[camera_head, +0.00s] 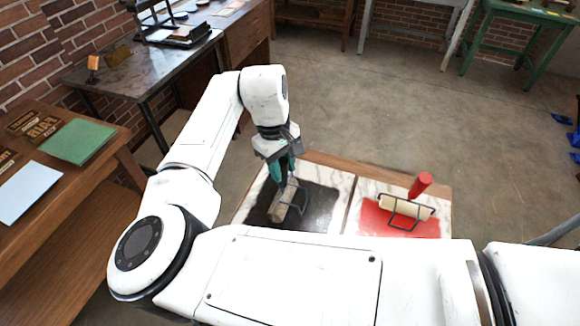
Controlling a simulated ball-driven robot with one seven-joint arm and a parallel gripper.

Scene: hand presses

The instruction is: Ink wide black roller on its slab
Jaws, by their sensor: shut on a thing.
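My gripper (286,172) points down over the left marble slab and is shut on the wide black roller (281,208), likely by its handle, which the fingers mostly hide. The roller has a brownish, partly dark cylinder and a thin dark wire frame. It is low over the black ink patch (318,206) on the left slab (341,183). I cannot tell whether the cylinder touches the ink. My own arm hides the near part of the slab.
A second roller (405,207) with a red handle rests on the red-inked slab (433,230) to the right. A wooden table (112,139) with green and pale blue sheets stands at left. A grey table (140,72) with a press stands behind it.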

